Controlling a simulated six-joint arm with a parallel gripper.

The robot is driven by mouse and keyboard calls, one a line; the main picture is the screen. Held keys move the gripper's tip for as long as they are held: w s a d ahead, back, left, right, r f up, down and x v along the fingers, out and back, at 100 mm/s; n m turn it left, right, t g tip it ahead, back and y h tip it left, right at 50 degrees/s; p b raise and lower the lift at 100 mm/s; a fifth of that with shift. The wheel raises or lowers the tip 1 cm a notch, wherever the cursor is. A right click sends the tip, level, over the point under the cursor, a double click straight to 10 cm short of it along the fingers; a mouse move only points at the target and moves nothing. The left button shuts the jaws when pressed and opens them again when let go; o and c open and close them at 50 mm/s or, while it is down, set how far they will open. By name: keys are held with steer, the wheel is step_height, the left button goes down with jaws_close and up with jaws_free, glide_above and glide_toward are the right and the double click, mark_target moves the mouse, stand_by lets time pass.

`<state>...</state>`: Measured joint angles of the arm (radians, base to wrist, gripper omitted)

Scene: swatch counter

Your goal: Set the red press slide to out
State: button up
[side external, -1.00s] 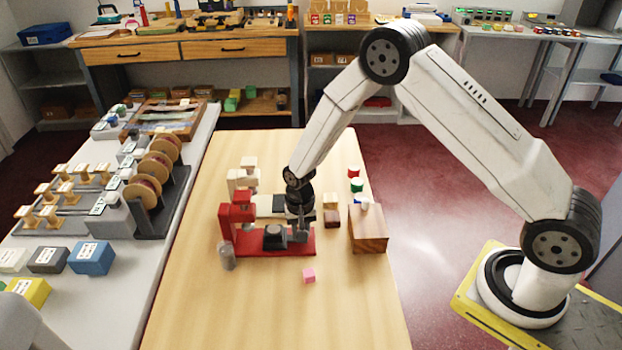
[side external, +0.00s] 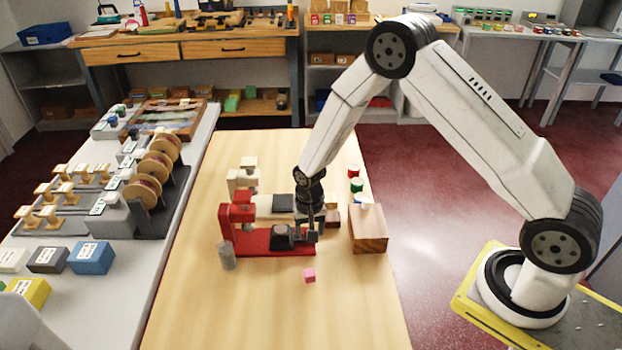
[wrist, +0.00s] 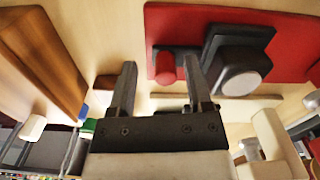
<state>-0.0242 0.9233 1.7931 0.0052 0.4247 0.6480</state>
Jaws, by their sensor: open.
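The red press (side external: 238,215) stands on the table, with its red base plate (side external: 258,250) reaching right. Its dark slide with a round grey pad (side external: 280,232) sits on the right part of the base, clear of the red upright. In the wrist view the slide (wrist: 240,75) has a red knob (wrist: 166,68) at its end, over the base (wrist: 200,25). My gripper (side external: 313,238) is at the right end of the base. In the wrist view my gripper's fingers (wrist: 160,66) are apart, with the knob between them, closer to the right finger. I cannot tell if they touch it.
A pale press (side external: 240,180) stands just behind the red one. A wooden block (side external: 368,230) is close on the right. A grey cylinder (side external: 227,256) and a pink cube (side external: 309,275) lie in front. The front of the table is clear.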

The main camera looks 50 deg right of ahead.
steer(key=shift+r, duration=0.15)
steer(key=shift+r, duration=3.75)
steer(key=shift+s+r, duration=0.1)
steer(key=shift+s+r, duration=0.15)
steer(key=shift+r, duration=0.05)
steer(key=s+r+n+t, duration=0.1)
steer(key=s+r+n, duration=0.2)
steer(key=s+r, duration=0.2)
steer(key=s+d+r+n+t, duration=0.1)
steer(key=s+r+n, duration=0.3)
steer(key=s, duration=0.6)
steer(key=shift+r+t, duration=0.3)
steer(key=shift+r, duration=0.15)
